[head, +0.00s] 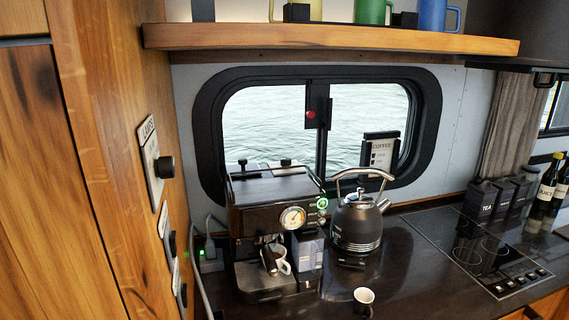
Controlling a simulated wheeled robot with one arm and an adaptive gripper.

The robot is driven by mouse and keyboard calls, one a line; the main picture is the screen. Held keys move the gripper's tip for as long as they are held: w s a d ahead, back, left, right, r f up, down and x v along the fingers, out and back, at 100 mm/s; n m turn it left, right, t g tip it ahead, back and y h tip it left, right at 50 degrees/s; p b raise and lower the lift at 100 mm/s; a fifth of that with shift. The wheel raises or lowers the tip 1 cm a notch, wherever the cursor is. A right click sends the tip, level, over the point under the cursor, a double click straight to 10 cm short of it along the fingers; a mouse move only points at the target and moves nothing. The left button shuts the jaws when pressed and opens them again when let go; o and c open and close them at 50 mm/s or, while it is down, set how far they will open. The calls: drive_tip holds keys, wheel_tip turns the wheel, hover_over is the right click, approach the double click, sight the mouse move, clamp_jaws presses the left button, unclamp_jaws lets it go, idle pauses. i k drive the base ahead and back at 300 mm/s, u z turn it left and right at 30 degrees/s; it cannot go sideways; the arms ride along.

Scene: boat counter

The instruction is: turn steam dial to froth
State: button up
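A dark espresso machine (262,193) stands on the counter below the window. Its front has a round pressure gauge (292,217) with a needle and a small green-lit round control (322,203) at the upper right. More small controls sit beside and below the green light, too small to read. I cannot tell which one is the steam dial or where it points, and no froth mark is legible. My gripper is not in view.
A kettle (357,228) stands close to the machine's right. Black knobs (165,167) stick out from the wooden wall at left. A cooktop (478,250) lies at right. A shelf (330,38) hangs above.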

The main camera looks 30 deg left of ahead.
sight(284, 161)
drive_tip(key=u, duration=0.65)
drive_tip(key=i, duration=0.85)
drive_tip(key=u, duration=0.85)
